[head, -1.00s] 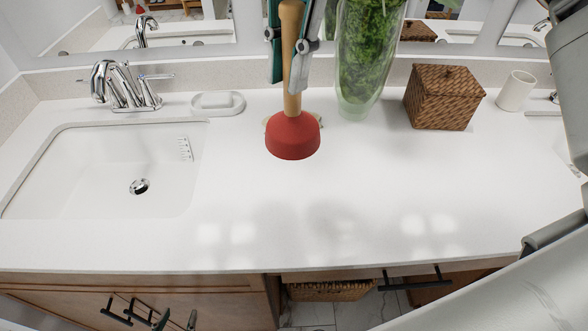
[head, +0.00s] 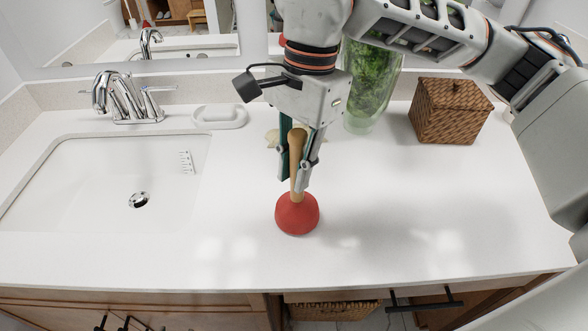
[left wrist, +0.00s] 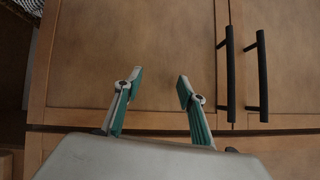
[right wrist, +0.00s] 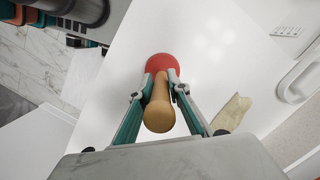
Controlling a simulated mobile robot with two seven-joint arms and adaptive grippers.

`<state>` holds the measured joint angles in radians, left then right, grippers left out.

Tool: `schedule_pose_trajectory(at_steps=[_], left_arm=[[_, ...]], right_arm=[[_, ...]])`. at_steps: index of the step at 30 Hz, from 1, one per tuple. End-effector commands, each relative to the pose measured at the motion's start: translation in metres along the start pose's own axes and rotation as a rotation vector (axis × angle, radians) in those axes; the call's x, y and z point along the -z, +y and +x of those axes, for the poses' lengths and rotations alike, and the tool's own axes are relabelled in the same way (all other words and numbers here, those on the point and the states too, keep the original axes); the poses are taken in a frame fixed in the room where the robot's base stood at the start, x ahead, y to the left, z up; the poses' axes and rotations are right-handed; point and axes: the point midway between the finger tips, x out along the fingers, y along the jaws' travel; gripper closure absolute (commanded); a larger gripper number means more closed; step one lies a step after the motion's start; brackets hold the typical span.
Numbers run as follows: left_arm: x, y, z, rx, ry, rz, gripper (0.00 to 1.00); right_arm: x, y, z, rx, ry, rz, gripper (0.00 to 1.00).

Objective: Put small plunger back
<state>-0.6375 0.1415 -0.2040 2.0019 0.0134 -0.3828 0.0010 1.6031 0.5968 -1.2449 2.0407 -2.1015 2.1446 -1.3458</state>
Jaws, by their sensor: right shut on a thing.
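The small plunger has a red rubber cup (head: 297,214) and a light wooden handle (head: 297,160). It is upright over the white counter, near the front edge in the head view. I cannot tell whether the cup touches the counter. My right gripper (head: 293,178) points down and is shut on the wooden handle. In the right wrist view the handle's end (right wrist: 159,116) lies between the fingers, with the red cup (right wrist: 162,64) beyond. My left gripper (left wrist: 158,80) is open and empty, facing the wooden cabinet doors (left wrist: 130,50) below the counter.
A sink (head: 105,185) and faucet (head: 125,98) are at left, with a white soap dish (head: 220,117) beside them. A glass vase of greenery (head: 370,85) and a wicker box (head: 449,110) stand at the back. The counter's front right is clear. A wicker basket (head: 333,311) shows below.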

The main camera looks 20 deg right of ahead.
Motion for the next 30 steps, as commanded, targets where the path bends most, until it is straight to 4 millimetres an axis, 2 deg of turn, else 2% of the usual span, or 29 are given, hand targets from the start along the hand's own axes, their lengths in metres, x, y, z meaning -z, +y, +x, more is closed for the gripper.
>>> schedule_pose_trajectory(at_steps=[12,13,15,25,30], left_arm=[[-0.002,0.0,0.002,0.001,-0.002,0.001,0.6],[-0.002,0.0,0.002,0.001,-0.002,0.001,0.6],[-0.002,0.0,0.001,0.001,-0.002,0.001,0.6],[-0.001,-0.001,0.001,0.002,-0.002,0.001,0.6],[0.001,-0.001,0.001,0.002,-0.001,0.0,0.6]], right_arm=[[0.001,-0.001,0.008,0.002,0.0,-0.001,1.0],[0.001,-0.001,0.008,0.002,0.0,-0.001,0.78],[0.001,-0.001,0.007,0.002,0.0,-0.001,0.66],[0.001,0.0,0.006,0.002,0.0,-0.001,0.66],[0.001,-0.001,-0.01,0.005,0.002,0.0,0.66]])
